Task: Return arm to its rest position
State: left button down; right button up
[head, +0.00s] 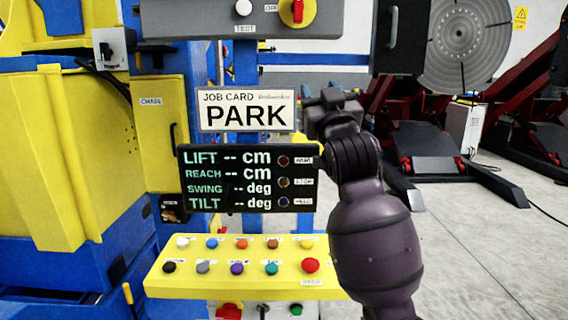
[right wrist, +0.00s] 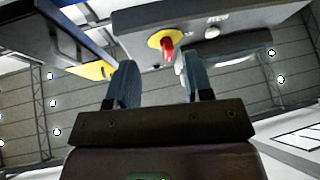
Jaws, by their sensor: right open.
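My right arm rises from the bottom right in the head view, with its gripper (head: 332,103) just right of the job card (head: 246,110) reading PARK. In the right wrist view the two fingers of this gripper (right wrist: 158,78) are apart with nothing between them. Beyond them is the grey upper box (right wrist: 215,15) with a red switch on a yellow disc (right wrist: 167,44), which also shows in the head view (head: 297,11). The dark display (head: 232,178) below the card shows LIFT, REACH, SWING and TILT with dashes. My left gripper is not in view.
A yellow button panel (head: 160,284) with several coloured buttons lies below the display. A blue and yellow machine (head: 75,150) fills the left. Red and black machinery (head: 425,140) stands behind at the right. The grey floor (head: 475,255) at lower right is clear.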

jog(key=s+d+f+m+g+h, duration=0.15)
jog(key=d+f, duration=0.25)
jog(key=f, duration=0.8)
jog(key=s+d+f+g, duration=0.2)
jog(key=s+d+f, duration=0.15)
jog(key=f, duration=0.85)
jog(key=s+d+f+g+h, duration=0.15)
jog(key=d+f, duration=0.35)
jog(key=f, duration=0.7)
jog(key=s+d+f+m+g+h, duration=0.1)
jog(key=s+d+f+g, duration=0.2)
jog(key=s+f, duration=1)
jog(key=s+d+f+m+g+h, duration=0.1)
jog(key=s+d+f+g, duration=0.2)
jog(key=s+f, duration=1)
jog(key=shift+s+d+f+g+h, duration=0.35)
jog(key=shift+s+d, duration=0.4)
jog(key=shift+d, duration=0.45)
jog(key=shift+r, duration=0.1)
